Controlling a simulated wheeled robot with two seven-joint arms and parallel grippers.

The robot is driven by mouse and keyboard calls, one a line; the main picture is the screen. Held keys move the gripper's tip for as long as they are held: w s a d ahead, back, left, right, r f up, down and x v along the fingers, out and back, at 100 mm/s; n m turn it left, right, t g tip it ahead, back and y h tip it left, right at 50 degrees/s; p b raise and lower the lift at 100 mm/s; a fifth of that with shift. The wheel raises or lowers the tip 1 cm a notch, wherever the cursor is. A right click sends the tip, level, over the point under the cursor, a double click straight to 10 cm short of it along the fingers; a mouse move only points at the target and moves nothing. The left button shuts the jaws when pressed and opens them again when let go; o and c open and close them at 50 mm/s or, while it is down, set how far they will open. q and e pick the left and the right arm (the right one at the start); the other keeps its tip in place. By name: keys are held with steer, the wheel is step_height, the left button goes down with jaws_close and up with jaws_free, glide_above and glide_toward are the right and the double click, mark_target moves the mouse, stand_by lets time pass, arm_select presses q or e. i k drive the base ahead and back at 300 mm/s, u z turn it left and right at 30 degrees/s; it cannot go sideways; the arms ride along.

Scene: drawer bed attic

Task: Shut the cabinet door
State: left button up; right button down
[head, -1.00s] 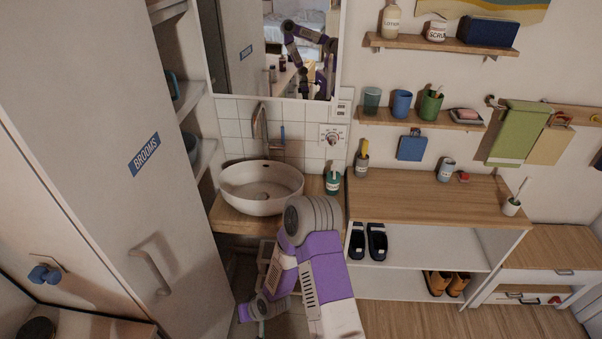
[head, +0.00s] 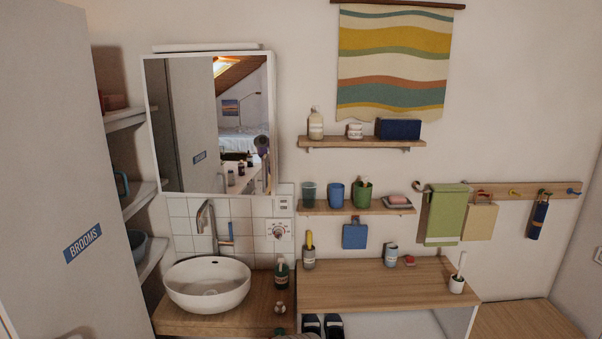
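A tall grey panel labelled BROOMS (head: 60,190) fills the left side of the head view. Its lower part and handle are out of frame. A white-framed mirror cabinet (head: 205,125) hangs above the sink, its mirrored front facing me. I cannot tell how far either front stands from closed. Neither of my grippers is in view; only a small grey part of my arm shows at the bottom edge.
A white basin (head: 208,285) with a tall tap stands on a wooden counter. Open shelves (head: 140,200) lie between the BROOMS panel and mirror. Wall shelves (head: 362,143) with bottles and cups, a green towel (head: 446,215) and a wooden-topped bench (head: 380,285) are to the right.

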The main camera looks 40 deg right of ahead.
mark_target(209, 115)
steer(key=z, duration=0.75)
steer(key=i, duration=0.95)
steer(key=z, duration=0.25)
